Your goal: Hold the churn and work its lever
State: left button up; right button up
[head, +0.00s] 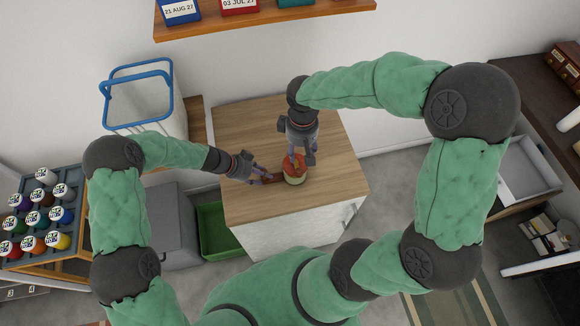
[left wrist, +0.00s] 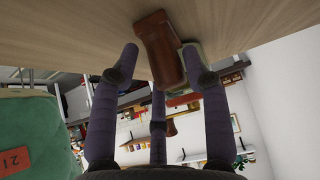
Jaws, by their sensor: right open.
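The churn (head: 294,176) is a small pot with a red top and a pale greenish body, upright on the wooden tabletop. A brown handle (head: 271,181) sticks out from its left side. My left gripper (head: 262,179) is at this handle. In the left wrist view the brown handle (left wrist: 158,48) lies between the spread fingers of my left gripper (left wrist: 160,62), and a bit of the green body (left wrist: 195,57) shows behind the right finger. I cannot tell whether the fingers press on it. My right gripper (head: 298,158) is open, pointing down over the churn's top and partly hiding it.
The wooden tabletop (head: 250,125) is otherwise clear. A blue-rimmed basket (head: 140,68) stands behind to the left, and a rack of paint bottles (head: 40,215) is at far left. A green bin (head: 216,232) sits left of the cabinet. A wall shelf (head: 265,20) is above.

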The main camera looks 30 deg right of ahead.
pick_arm(q)
jog(key=shift+o, duration=0.2)
jog(key=shift+w+r, duration=0.1)
jog(key=shift+w+a+r, duration=0.15)
jog(key=shift+a+r, duration=0.1)
jog(key=shift+r, duration=0.2)
jog(key=v, duration=1.1)
jog(key=shift+f, duration=0.15)
